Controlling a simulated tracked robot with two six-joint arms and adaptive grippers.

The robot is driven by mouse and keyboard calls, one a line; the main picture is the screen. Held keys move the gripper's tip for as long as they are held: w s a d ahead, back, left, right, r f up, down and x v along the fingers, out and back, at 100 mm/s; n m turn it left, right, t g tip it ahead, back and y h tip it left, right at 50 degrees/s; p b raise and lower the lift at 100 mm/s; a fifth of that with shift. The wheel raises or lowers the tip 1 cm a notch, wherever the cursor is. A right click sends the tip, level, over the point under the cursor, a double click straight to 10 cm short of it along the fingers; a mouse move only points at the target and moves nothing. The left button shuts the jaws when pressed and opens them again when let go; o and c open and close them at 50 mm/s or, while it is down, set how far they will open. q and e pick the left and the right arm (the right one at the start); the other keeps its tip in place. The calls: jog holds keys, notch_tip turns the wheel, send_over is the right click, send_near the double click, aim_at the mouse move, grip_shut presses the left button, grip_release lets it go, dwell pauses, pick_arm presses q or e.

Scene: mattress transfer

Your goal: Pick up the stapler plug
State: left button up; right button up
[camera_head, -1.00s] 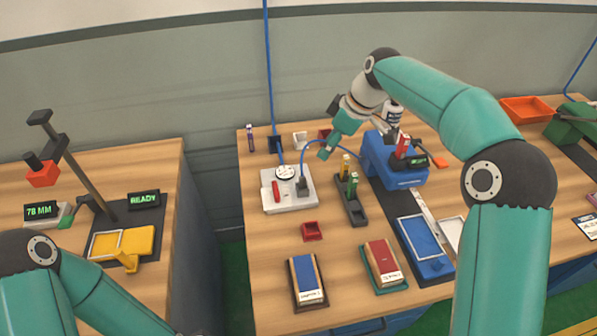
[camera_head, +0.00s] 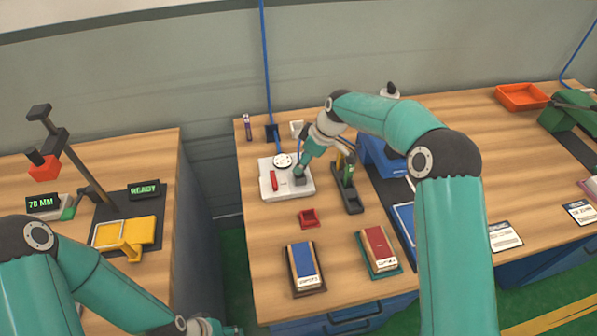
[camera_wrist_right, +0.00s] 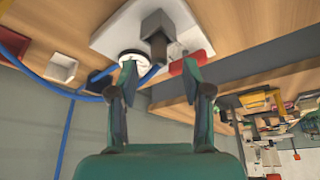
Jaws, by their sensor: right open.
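A grey plug-like block, likely the stapler plug (camera_wrist_right: 158,44), sits on the white panel (camera_head: 301,190) with the round gauge and red lever. In the right wrist view it stands just beyond and between the fingertips. A blue hose curves close to it; whether they join is hidden. My right gripper (camera_head: 301,176) has its fingers over the panel beside the gauge and covers part of the block. Its fingers (camera_wrist_right: 160,72) are apart with nothing between them. My left arm's end (camera_head: 212,328) is low at the bottom edge, its fingers unclear.
The gauge (camera_head: 283,160) and red lever (camera_head: 273,180) flank the block. The dark holder (camera_head: 347,190) with upright coloured pieces stands close to the right. A small red tray (camera_head: 308,218) lies in front. The blue machine (camera_head: 374,160) is partly behind my right arm.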

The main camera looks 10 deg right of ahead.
jog(key=shift+p+x, duration=0.4)
jog(key=shift+x, duration=1.3)
jog(key=shift+w, duration=0.1)
grip_shut()
jog(key=shift+r, duration=0.2)
